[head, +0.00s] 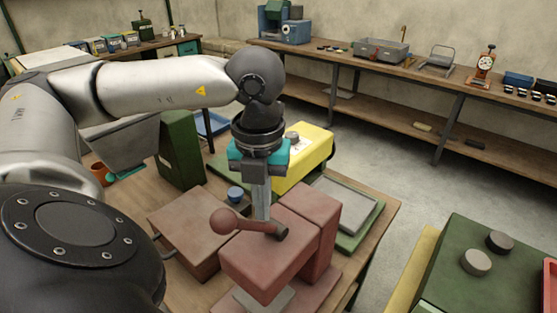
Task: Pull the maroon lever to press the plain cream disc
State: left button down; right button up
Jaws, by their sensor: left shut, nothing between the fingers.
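A maroon press (263,262) stands on the wooden table in front of me. Its maroon lever (246,223) ends in a round knob (223,221) on the left and joins a pivot on the right. My left gripper (262,215) points straight down with its fingers shut and empty. Its tips are at the lever's bar; whether they touch it I cannot tell. A pale grey plate (264,299) shows partly below the press head. I cannot make out a cream disc there; the press head hides part of that space. My right gripper is not in view.
A brown-red box (192,224), a green upright block (181,150), a yellow machine (303,160) and a grey-topped tray (345,207) crowd the table. A green box (440,265) with a pale disc (476,262) and a dark disc (499,241) stands right. Floor between is clear.

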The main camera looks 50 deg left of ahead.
pick_arm(q)
jog(key=shift+s+d, duration=0.1)
jog(key=shift+s, duration=0.35)
jog(key=shift+w, duration=0.1)
jog(key=shift+w+r+p, duration=0.1)
jog(key=shift+w+p, duration=0.25)
jog(key=shift+w, duration=0.15)
jog(key=shift+w+a+p, duration=0.65)
jog(key=shift+w+p, duration=0.85)
jog(key=shift+w, duration=4)
notch_tip(320, 180, up, 10)
jog(key=w+p, duration=0.2)
jog(key=p, duration=0.6)
jog(key=shift+p, duration=0.35)
jog(key=shift+a, duration=0.15)
